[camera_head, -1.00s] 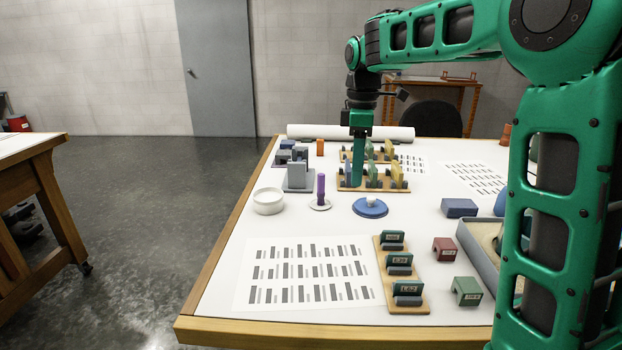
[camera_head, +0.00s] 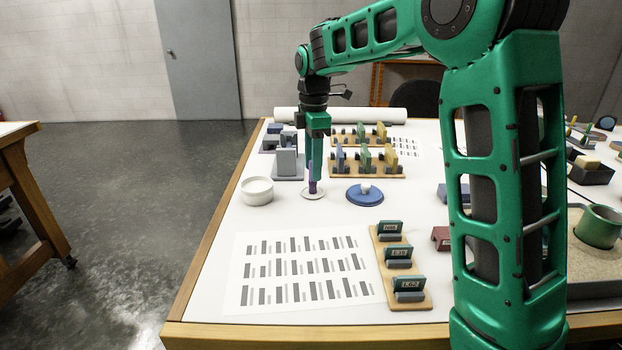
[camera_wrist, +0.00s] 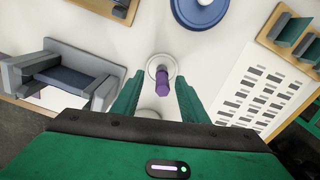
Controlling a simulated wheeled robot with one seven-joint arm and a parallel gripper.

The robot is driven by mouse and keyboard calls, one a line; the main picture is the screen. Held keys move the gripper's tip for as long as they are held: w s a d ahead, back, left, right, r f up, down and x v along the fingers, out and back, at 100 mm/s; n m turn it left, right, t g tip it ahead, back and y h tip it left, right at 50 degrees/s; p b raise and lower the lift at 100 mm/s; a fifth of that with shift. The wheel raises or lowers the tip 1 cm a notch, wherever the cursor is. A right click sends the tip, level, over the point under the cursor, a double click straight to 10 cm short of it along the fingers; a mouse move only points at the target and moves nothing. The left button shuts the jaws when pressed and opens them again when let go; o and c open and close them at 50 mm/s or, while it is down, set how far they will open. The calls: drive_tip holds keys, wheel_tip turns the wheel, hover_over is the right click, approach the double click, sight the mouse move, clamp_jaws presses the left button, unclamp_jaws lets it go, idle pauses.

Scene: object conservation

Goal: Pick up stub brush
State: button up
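A purple upright cylinder, which looks like the stub brush (camera_head: 312,187), stands on a small round white base on the white table. Most of it is hidden behind my gripper in the head view. My gripper (camera_head: 316,176) points down right at it in that view. In the wrist view the purple stub brush (camera_wrist: 163,80) shows between and slightly beyond the two green fingertips of my gripper (camera_wrist: 158,82). The fingers are spread apart, with visible gaps to the brush. I cannot tell the exact height of the fingertips above the table.
A white bowl (camera_head: 257,191) stands left of the brush, and a blue round lid (camera_head: 365,195) lies to its right. Grey blocks (camera_head: 287,160) and a wooden rack (camera_head: 366,171) stand behind. A printed sheet (camera_head: 300,268) lies flat in front.

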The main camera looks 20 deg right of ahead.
drive_tip(key=shift+s+f, duration=0.15)
drive_tip(key=shift+f, duration=1.6)
clamp_jaws()
drive_tip(key=shift+r, duration=0.15)
wheel_tip(320, 180, up, 4)
drive_tip(key=shift+r, duration=0.15)
drive_tip(key=s+a+r, duration=0.5)
drive_tip(key=a+r, duration=0.1)
drive_tip(key=a, duration=0.4)
drive_tip(key=shift+s+a+r, duration=0.15)
drive_tip(key=shift+s+r, duration=0.05)
drive_tip(key=shift+r, duration=0.05)
